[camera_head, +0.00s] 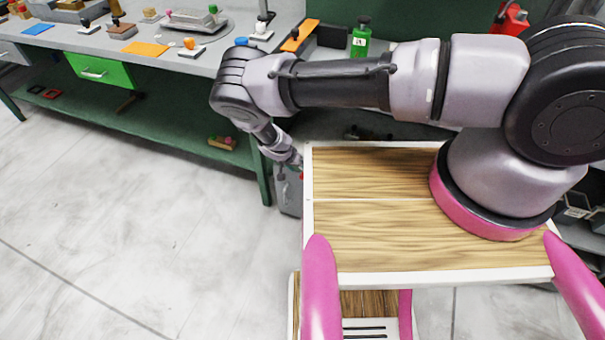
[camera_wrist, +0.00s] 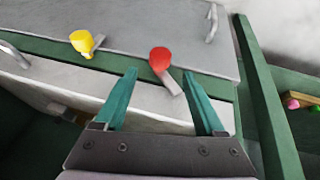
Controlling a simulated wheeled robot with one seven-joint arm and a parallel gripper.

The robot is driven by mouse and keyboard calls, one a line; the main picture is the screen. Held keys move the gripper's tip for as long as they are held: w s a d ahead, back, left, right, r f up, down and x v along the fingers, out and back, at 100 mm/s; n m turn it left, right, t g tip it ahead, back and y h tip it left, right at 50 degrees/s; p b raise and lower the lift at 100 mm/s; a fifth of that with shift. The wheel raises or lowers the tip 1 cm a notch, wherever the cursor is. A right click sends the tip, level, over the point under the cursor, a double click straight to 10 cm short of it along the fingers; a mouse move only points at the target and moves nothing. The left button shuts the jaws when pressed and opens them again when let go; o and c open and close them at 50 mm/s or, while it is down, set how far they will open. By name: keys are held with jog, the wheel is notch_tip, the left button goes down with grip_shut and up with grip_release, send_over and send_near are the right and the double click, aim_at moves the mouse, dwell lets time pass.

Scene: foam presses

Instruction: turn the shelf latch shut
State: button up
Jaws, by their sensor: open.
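In the wrist view, a latch with a red knob (camera_wrist: 159,59) and a short grey lever (camera_wrist: 173,84) sits on the green rail between grey panels. The lever slants down to the right from the knob. A second latch with a yellow knob (camera_wrist: 82,41) sits further left. I cannot tell which of them is the shelf latch. My gripper (camera_wrist: 160,75) is open, with the red knob and lever seen between its two teal fingers; no contact is clear. In the head view my gripper (camera_head: 287,162) is low beside the bench, and its fingers are hard to make out.
A metal handle (camera_wrist: 212,22) is on the upper grey panel, and another handle (camera_wrist: 12,52) is at left. A green post (camera_wrist: 258,95) stands right of the fingers. The green workbench (camera_head: 170,60) holds several parts. Open floor (camera_head: 130,230) lies at left.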

jog(key=x, duration=0.5)
jog(key=shift+w+d+f, duration=0.1)
jog(key=shift+w+f, duration=0.05)
jog(key=shift+f, duration=0.2)
grip_shut()
